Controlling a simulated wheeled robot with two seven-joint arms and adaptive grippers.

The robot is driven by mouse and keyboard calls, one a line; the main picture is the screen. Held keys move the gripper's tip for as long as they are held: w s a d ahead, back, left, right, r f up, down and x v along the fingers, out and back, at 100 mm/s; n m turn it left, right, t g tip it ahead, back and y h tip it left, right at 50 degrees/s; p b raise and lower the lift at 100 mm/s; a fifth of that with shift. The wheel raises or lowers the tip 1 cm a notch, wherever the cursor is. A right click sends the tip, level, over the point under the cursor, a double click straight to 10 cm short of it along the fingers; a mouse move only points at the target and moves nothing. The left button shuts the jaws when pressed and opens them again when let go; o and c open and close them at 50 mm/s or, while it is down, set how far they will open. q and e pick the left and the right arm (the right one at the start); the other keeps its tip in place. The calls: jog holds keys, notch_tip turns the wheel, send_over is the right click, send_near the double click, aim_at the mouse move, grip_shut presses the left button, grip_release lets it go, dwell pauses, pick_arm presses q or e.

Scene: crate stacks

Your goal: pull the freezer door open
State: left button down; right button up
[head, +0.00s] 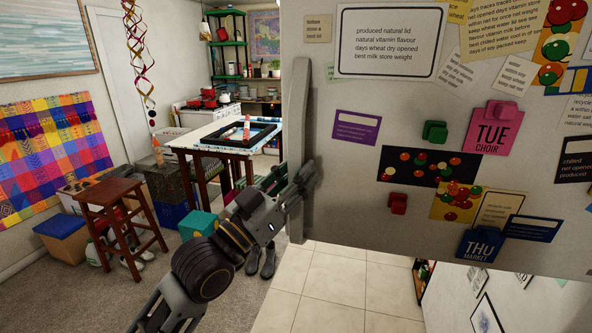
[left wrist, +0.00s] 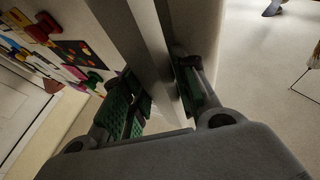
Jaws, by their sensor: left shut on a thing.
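The freezer door (head: 345,200) is a large off-white panel filling the right of the head view, covered with notes and magnets. Its long grey upright handle (head: 298,110) runs down its left edge. My left gripper (head: 301,182) is at the lower part of the handle, shut on it. In the left wrist view, the green-padded fingers of my left gripper (left wrist: 163,93) lie on both sides of the grey handle bar (left wrist: 150,45). The fingers hide part of the handle. The freezer's inside does not show. My right gripper is not in view.
Tiled floor (head: 335,290) shows below the door's lower edge.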

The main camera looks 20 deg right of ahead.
pick_arm(q)
jog(key=shift+s+a+r, duration=0.1)
jog(key=shift+s+a, duration=0.3)
jog(key=shift+s, duration=0.2)
jog(key=c, duration=1.2)
grip_release()
jog(key=shift+o, duration=0.2)
jog(key=shift+w+a, duration=0.1)
jog(key=v, duration=1.2)
